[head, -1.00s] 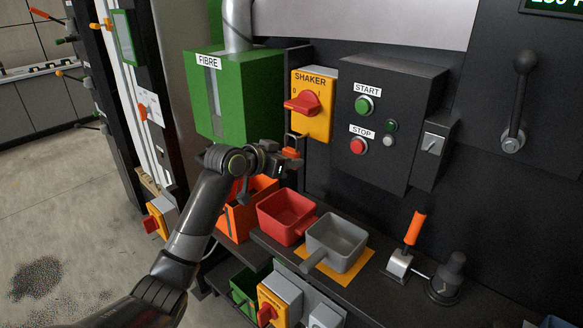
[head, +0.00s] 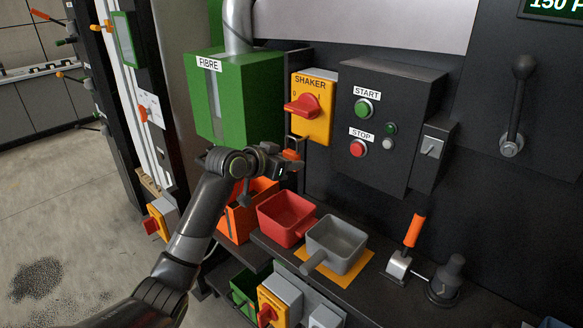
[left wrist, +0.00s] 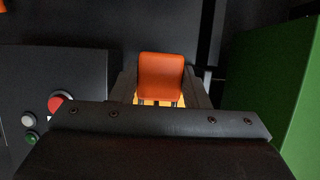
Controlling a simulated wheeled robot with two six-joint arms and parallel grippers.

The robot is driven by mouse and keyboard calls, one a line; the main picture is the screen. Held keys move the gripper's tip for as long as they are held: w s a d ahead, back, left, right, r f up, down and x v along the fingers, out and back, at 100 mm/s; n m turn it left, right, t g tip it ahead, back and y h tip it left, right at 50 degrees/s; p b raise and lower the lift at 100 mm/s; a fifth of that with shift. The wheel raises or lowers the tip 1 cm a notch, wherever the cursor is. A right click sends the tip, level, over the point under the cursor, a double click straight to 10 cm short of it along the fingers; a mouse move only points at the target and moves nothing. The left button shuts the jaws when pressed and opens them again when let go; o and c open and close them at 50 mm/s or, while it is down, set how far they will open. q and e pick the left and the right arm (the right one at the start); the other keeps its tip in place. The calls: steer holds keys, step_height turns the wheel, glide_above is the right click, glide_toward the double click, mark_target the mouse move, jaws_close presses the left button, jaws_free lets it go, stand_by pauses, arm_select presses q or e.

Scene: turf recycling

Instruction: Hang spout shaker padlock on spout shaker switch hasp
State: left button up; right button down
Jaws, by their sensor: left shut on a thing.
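The spout shaker switch (head: 311,107) is a yellow box labelled SHAKER with a red rotary handle, on the dark panel. My left gripper (head: 289,162) is shut on an orange padlock (head: 291,154), just below and left of the switch's lower edge. A thin dark shackle stands up above the padlock body, close to the switch. In the left wrist view the padlock (left wrist: 160,76) sits between the fingers with yellow behind it. I cannot make out the hasp clearly, nor whether the shackle touches or passes through it. My right gripper is out of view.
The green FIBRE box (head: 233,98) is close left of the gripper. The START/STOP box (head: 388,120) stands to the right. Below are an orange bin (head: 238,222), a red scoop (head: 284,217) and a grey scoop (head: 338,240) on a dark shelf.

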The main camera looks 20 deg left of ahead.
arm_select(q)
steer(key=shift+p, duration=0.3)
stand_by(0.5)
steer(key=shift+w+d, duration=0.3)
steer(key=shift+w, duration=0.4)
steer(key=shift+w+d, duration=0.3)
steer(key=shift+w, duration=0.4)
stand_by(1.0)
steer(key=shift+w+d+f+b, duration=0.25)
steer(key=shift+w+f+b, duration=0.05)
steer(key=shift+w+f, duration=0.15)
stand_by(0.5)
steer(key=shift+w+f, duration=0.1)
steer(key=shift+w, duration=0.05)
stand_by(0.5)
steer(key=shift+f, duration=0.2)
stand_by(0.5)
steer(key=o, duration=1.1)
steer(key=b+v, duration=0.3)
steer(key=v, duration=1.4)
